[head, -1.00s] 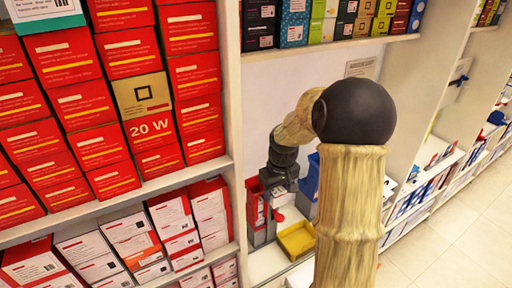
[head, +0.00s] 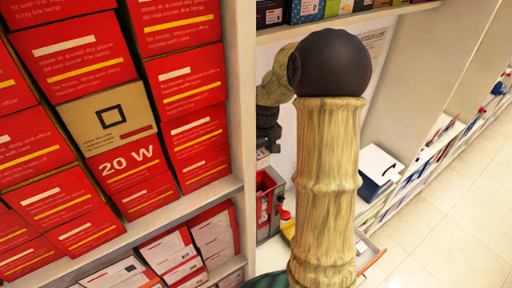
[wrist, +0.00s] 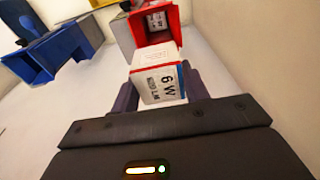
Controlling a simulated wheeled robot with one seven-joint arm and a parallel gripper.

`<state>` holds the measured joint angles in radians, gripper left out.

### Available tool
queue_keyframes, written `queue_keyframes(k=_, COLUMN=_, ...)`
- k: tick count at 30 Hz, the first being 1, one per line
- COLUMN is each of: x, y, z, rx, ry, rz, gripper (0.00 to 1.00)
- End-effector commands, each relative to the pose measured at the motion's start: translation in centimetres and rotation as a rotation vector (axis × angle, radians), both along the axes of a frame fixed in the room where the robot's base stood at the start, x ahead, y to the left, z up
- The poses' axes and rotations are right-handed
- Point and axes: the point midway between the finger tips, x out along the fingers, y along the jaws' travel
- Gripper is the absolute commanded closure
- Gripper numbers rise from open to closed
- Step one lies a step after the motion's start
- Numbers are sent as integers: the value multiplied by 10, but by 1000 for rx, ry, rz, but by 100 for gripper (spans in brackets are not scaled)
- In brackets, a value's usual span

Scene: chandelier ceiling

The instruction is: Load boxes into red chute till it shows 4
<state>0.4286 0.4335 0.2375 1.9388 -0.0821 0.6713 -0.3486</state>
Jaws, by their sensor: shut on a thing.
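A white box marked "6 W" (wrist: 160,78) is held between the two dark fingers of my gripper (wrist: 158,88) in the wrist view. The red chute (wrist: 139,35) opens just beyond the box, and a white label or box face shows inside it. The far end of the held box is at or just in front of the chute's mouth; I cannot tell if they touch. In the head view, the red chute (head: 263,189) stands in the shelf bay, partly behind my arm. No readable count shows.
A blue chute (wrist: 62,50) stands left of the red one in the wrist view, with clear white surface between. In the head view, stacked red boxes (head: 85,66) fill the left shelf, with white boxes (head: 168,250) below. Open floor (head: 440,240) lies right.

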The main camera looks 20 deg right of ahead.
Motion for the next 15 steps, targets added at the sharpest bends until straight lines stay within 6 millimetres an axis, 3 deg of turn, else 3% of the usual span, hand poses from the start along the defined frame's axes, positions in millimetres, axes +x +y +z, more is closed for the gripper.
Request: queue_keyframes(k=15, x=0, y=-1, z=-10, rx=0, ry=0, rz=-3, gripper=78)
